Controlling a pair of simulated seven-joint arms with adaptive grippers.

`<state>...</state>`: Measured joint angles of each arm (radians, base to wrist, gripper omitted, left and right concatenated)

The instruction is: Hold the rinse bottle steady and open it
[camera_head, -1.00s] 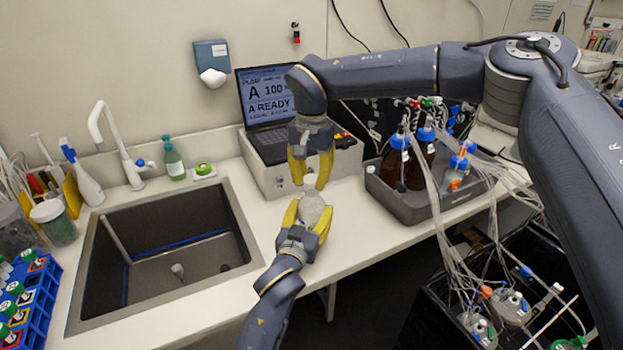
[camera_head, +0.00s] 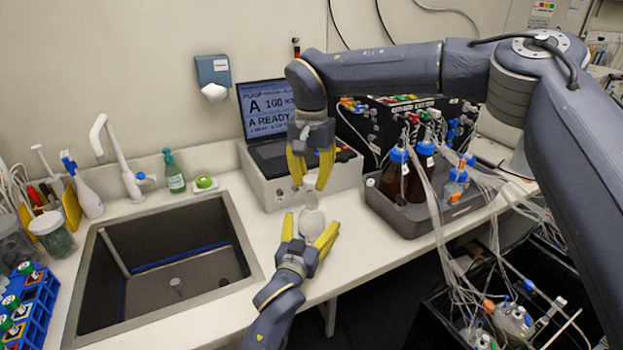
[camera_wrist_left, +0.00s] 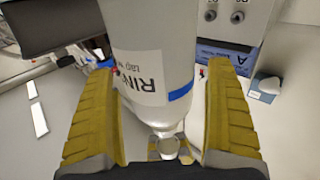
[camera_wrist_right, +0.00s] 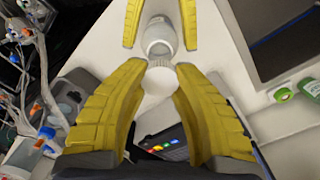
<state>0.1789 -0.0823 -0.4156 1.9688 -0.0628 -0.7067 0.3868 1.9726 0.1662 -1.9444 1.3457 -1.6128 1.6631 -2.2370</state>
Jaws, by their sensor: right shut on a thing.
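The rinse bottle (camera_head: 312,222) is pale and translucent, standing roughly upright near the front edge of the counter. Its label with "RIN" lettering and a blue stripe shows in the left wrist view (camera_wrist_left: 148,75). My left gripper (camera_head: 308,232) is open, its fingers spread on either side of the bottle with gaps visible in the left wrist view. My right gripper (camera_head: 309,183) is above the bottle, shut on the pale round cap (camera_wrist_right: 160,79). The cap is close to the bottle's neck (camera_wrist_right: 158,46); I cannot tell whether they still touch.
The sink (camera_head: 103,290) lies to the left. A laptop (camera_head: 268,112) sits on a white box behind the bottle. A grey tray (camera_head: 410,219) with brown bottles and tubing stands to the right. The counter around the bottle is clear.

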